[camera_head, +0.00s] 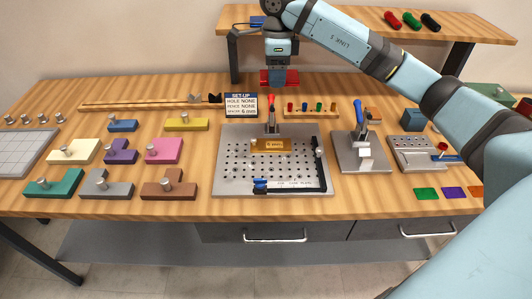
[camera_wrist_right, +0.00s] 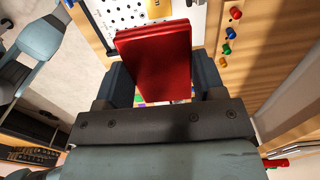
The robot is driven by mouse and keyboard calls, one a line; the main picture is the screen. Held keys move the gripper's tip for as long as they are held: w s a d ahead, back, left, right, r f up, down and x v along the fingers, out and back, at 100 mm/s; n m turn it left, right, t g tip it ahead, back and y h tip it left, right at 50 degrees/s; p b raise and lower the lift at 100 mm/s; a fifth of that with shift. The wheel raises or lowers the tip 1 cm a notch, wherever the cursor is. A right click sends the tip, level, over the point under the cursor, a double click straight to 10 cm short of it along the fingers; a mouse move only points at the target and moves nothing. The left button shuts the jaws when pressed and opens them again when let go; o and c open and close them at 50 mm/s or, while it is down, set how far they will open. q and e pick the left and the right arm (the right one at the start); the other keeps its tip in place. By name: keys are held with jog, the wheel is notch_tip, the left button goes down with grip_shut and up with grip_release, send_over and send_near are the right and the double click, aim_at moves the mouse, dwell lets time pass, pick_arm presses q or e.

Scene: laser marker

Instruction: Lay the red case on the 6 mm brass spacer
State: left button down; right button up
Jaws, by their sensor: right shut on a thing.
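The red case (camera_head: 291,78) is held by my right gripper (camera_head: 279,82) above the back of the table, behind the fixture plate. In the right wrist view the red case (camera_wrist_right: 155,58) sits between both dark fingers of the right gripper (camera_wrist_right: 163,82), which is shut on it. The brass spacer (camera_head: 270,146) lies flat on the perforated fixture plate (camera_head: 228,178), well apart from the case. Part of the brass spacer (camera_wrist_right: 157,9) shows at the top of the wrist view. My left gripper is not in view.
A red-handled clamp (camera_head: 272,120) stands just behind the spacer. A set-up card (camera_head: 241,105) reads spacer 6 mm. A blue-handled press (camera_head: 361,150) is to the right; several knobbed coloured blocks (camera_head: 163,151) are left.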

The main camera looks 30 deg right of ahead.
jog(key=shift+s+a+f, duration=0.15)
jog(key=shift+s+f, duration=0.1)
jog(key=shift+s, duration=0.05)
jog(key=shift+s+a+f, duration=0.1)
jog(key=shift+f, duration=0.25)
send_over(274, 144)
notch_tip(274, 144, down, 15)
jog(key=shift+s+a+r, duration=0.1)
jog(key=shift+r, duration=0.05)
notch_tip(274, 144, down, 5)
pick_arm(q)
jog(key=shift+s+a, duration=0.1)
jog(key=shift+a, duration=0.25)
pick_arm(e)
jog(key=o, duration=0.7)
jog(key=shift+c, duration=0.2)
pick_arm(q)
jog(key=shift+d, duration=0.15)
